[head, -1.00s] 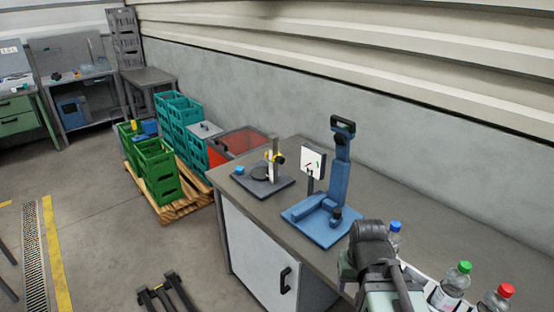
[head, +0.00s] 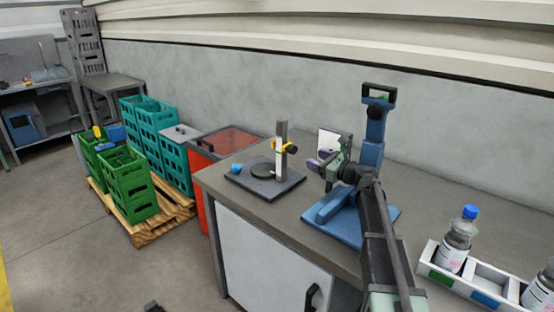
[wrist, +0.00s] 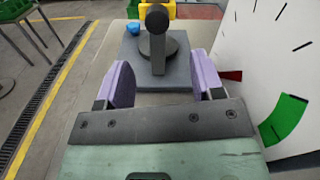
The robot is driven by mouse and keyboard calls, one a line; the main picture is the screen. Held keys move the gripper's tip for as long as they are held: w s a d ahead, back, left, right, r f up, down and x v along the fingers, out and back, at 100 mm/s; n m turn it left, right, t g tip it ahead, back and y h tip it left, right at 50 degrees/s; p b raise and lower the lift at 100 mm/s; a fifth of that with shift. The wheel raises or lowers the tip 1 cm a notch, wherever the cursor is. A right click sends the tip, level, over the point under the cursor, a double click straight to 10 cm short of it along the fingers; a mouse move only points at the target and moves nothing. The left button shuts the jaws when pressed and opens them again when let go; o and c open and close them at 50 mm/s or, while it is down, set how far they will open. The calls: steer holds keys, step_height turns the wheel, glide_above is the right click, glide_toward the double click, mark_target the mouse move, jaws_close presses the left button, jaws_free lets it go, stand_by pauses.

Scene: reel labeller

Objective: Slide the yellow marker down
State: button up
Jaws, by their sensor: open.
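The yellow marker (head: 289,148) has a dark round knob and sits partway up an upright post on a dark base plate (head: 268,188). In the wrist view, yellow parts of the marker (wrist: 168,9) show at the top edge, behind the dark knob. My gripper (head: 323,160) is to the right of the post, apart from the marker. In the wrist view my gripper (wrist: 163,84) has its two purple fingers wide apart with nothing between them. The post and plate lie ahead, beyond the fingertips.
A white dial panel (wrist: 285,75) with a green band and red pointer stands close at the right finger. A blue stand (head: 374,150) is beside my arm. A blue piece (head: 236,168) lies on the plate's left corner. A bottle tray (head: 475,280) is at right.

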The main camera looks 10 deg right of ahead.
mark_target(295, 151)
steer(key=x, duration=1)
steer(key=shift+s+a+r, duration=0.1)
steer(key=shift+a+r, duration=0.05)
steer(key=shift+a, duration=0.05)
steer(key=shift+c, duration=0.2)
jaws_close()
step_height(295, 151, down, 5)
steer(key=b, duration=0.5)
steer(key=shift+f, duration=0.2)
steer(key=shift+r, duration=0.2)
steer(key=shift+o, duration=0.2)
jaws_free()
